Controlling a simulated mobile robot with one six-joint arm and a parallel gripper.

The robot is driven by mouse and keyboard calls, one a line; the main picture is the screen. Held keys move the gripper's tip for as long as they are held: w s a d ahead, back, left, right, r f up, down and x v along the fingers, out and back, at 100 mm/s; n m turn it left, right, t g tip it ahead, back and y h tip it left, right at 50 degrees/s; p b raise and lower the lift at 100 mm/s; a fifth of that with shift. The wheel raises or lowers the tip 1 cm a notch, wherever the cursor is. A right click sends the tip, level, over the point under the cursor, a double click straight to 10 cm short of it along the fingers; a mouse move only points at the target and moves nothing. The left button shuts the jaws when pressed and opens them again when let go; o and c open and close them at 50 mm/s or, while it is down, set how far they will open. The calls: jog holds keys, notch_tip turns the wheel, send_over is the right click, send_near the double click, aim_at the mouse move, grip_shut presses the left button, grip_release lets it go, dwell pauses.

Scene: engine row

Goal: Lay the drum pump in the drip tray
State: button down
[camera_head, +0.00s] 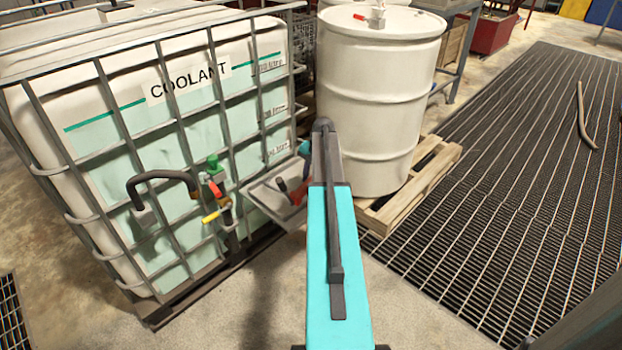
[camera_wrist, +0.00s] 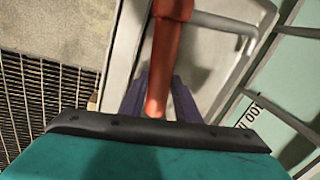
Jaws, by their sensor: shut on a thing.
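The drum pump (camera_wrist: 168,50) is an orange-red tube in the wrist view, held between my gripper's dark fingers (camera_wrist: 158,100). In the head view part of the red pump (camera_head: 299,192) shows beside my arm, which hides much of it and my gripper. The drip tray (camera_head: 262,196) is a shallow grey tray at the front of the coolant tank, low and near its right corner. The tray (camera_wrist: 205,82) also lies behind the pump in the wrist view. The pump is at the tray's right part; I cannot tell whether it touches the tray.
The caged coolant tank (camera_head: 190,120) stands left of the tray, with a valve (camera_head: 215,185) and a dark hose (camera_head: 150,178) on its front. A white drum (camera_head: 375,100) stands on a wooden pallet (camera_head: 425,180) to the right. Floor grating (camera_head: 500,200) lies beyond it.

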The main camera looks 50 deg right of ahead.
jog(key=shift+r, duration=0.1)
jog(key=c, duration=1.3)
grip_release()
jog(key=shift+c, duration=0.2)
jog(key=shift+o, duration=0.4)
jog(key=shift+s, duration=0.1)
notch_tip(320, 180, up, 14)
jog(key=s, duration=0.2)
jog(key=shift+s+d+f, duration=0.2)
jog(key=shift+s+f, duration=0.05)
jog(key=shift+s, duration=0.05)
jog(key=shift+s, duration=0.1)
